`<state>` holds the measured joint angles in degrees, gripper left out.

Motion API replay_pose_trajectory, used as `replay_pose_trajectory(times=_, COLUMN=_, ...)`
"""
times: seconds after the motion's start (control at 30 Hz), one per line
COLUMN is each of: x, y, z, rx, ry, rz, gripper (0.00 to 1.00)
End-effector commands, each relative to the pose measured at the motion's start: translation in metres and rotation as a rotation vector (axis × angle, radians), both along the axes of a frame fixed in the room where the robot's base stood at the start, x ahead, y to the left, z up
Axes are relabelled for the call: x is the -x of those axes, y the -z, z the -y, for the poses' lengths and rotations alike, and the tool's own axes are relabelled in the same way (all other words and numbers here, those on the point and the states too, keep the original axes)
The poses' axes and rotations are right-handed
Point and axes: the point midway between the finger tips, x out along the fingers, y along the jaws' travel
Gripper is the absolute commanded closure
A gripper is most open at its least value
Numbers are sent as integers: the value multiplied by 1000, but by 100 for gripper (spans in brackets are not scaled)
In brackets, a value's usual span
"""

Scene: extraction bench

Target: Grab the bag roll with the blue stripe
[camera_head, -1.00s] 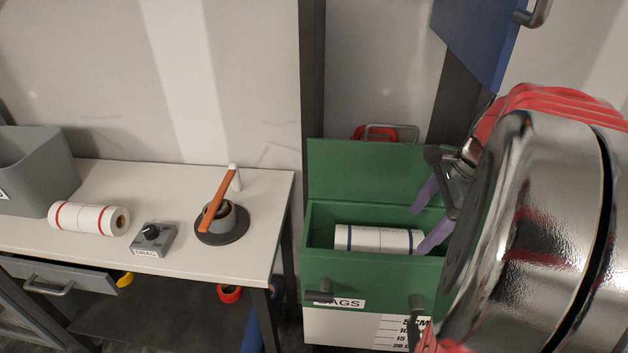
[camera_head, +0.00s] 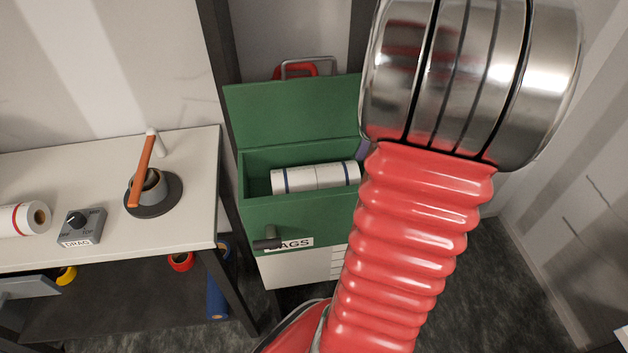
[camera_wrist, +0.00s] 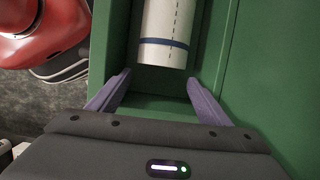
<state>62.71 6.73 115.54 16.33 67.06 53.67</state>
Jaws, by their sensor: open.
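The bag roll with the blue stripe (camera_head: 315,178) is a white roll with blue bands near its ends. It lies in the open green box labelled BAGS (camera_head: 290,218). In the wrist view the roll (camera_wrist: 167,30) extends from the top edge down to its near end with a blue band. My gripper (camera_wrist: 157,85) is open, with its two purple fingers apart on either side of the line of the roll, just short of its near end. Nothing is between the fingers. In the head view my arm hides nearly all of the gripper and the box's right end.
The green lid (camera_head: 290,112) stands up behind the box. The bench on the left holds a roll with a red stripe (camera_head: 20,219), a DRAG knob box (camera_head: 80,228) and an orange-handled device (camera_head: 152,190). Tape rolls (camera_head: 181,261) sit below the bench.

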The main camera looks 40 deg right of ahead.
Motion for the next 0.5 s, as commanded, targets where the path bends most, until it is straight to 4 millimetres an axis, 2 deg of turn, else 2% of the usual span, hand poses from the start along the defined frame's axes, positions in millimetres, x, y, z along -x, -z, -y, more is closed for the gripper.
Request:
replay_pose_trajectory(times=0.27, x=0, y=0, z=-1, rx=0, ry=3, rz=0, gripper=28)
replay_pose_trajectory(times=0.5, x=-12, y=0, z=-19, rx=1, ry=1, rz=2, gripper=28)
